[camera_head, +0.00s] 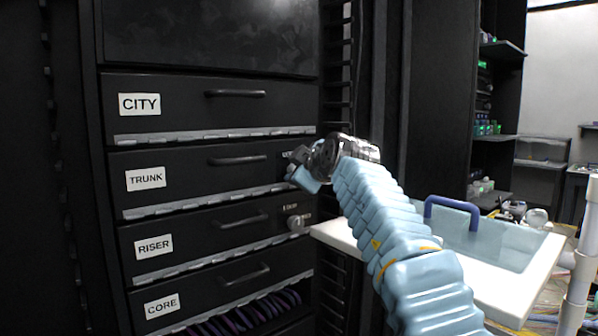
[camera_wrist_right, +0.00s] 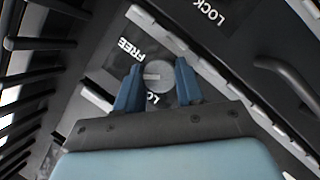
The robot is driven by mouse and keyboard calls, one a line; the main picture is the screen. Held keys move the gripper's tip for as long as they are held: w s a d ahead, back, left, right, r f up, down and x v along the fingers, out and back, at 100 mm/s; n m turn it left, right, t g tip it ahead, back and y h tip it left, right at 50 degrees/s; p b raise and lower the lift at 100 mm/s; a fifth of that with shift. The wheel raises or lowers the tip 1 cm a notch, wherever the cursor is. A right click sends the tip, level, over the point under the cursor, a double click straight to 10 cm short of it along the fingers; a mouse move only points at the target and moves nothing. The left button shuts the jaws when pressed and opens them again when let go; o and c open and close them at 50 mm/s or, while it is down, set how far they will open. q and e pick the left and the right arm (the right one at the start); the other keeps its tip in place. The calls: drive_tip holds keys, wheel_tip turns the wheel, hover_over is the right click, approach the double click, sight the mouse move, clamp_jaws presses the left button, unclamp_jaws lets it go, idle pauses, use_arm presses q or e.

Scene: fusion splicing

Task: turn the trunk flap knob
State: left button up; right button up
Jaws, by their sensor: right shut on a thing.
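The TRUNK flap (camera_head: 190,178) is a black panel with a white label and a dark bar handle, in the rack in the head view. My right gripper (camera_head: 303,168) is at its right end and hides its knob there. In the right wrist view the trunk flap knob (camera_wrist_right: 158,78) is a round grey disc with a light bar across it. It sits between the blue fingers of my right gripper (camera_wrist_right: 158,84), which are shut on it. The word FREE reads at its upper left, and LOCK, partly covered, reads below it. My left gripper is not in view.
The CITY flap (camera_head: 180,108) is above, and the RISER flap (camera_head: 190,236) with its own knob (camera_head: 296,222) is below. The CORE flap (camera_head: 215,285) is lowest, with purple cables (camera_head: 245,316) under it. A white-rimmed tray (camera_head: 530,280) with a blue handle (camera_head: 452,205) stands at right.

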drive_tip(key=shift+f+n+t+h, duration=0.1)
drive_tip(key=shift+n+t+h, duration=0.1)
drive_tip(key=shift+n+t, duration=0.85)
drive_tip(key=shift+f+n+t+h, duration=0.1)
drive_tip(key=shift+n+t+h, duration=0.2)
drive_tip(key=shift+n, duration=1.35)
drive_tip(key=o, duration=1)
drive_tip(key=shift+o, duration=0.2)
drive_tip(key=shift+s, duration=0.2)
drive_tip(key=b+v, duration=0.2)
drive_tip(key=v, duration=1.1)
drive_tip(key=shift+s, duration=0.25)
